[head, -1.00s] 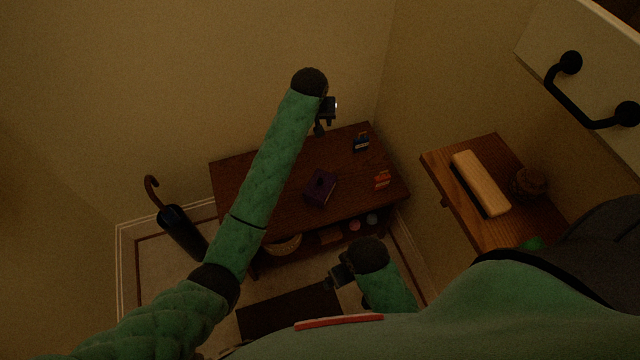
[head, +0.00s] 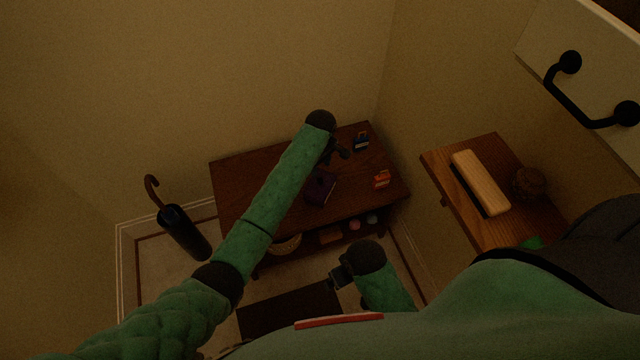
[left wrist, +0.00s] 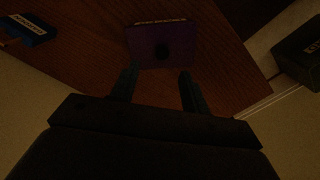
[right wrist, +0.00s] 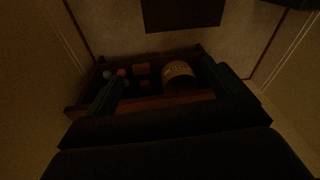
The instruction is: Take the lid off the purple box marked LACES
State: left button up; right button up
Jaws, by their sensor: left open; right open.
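The purple box (head: 321,190) sits on the dark wooden table, partly beside my left forearm in the head view. In the left wrist view the purple box (left wrist: 143,47) shows a dark round knob (left wrist: 162,52) and a strip of pale lettering too dim to read. Its lid appears to be on. My left gripper (head: 338,154) is open and empty, above the table near the box's far side. In the left wrist view its fingers (left wrist: 157,78) point toward the box, apart from the knob. My right gripper (head: 337,278) is open and empty, low in front of the table.
The table (head: 235,180) also bears a blue item (head: 361,143) and an orange item (head: 381,180). An umbrella stand (head: 184,231) is at left. A side table (head: 442,170) with a pale block (head: 481,182) is at right.

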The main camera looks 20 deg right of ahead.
aim_at(320, 179)
pick_arm(q)
jog(key=shift+f, duration=0.85)
jog(key=f+p, duration=0.1)
jog(key=f, duration=0.3)
jog(key=shift+a, duration=0.2)
jog(key=shift+f+p, duration=0.3)
jog(key=shift+f, duration=0.4)
pick_arm(e)
notch_tip(320, 179, down, 7)
jog(key=shift+w, duration=0.3)
pick_arm(q)
jog(key=shift+c, duration=0.3)
pick_arm(e)
jog(key=shift+r, duration=0.1)
pick_arm(q)
grip_shut()
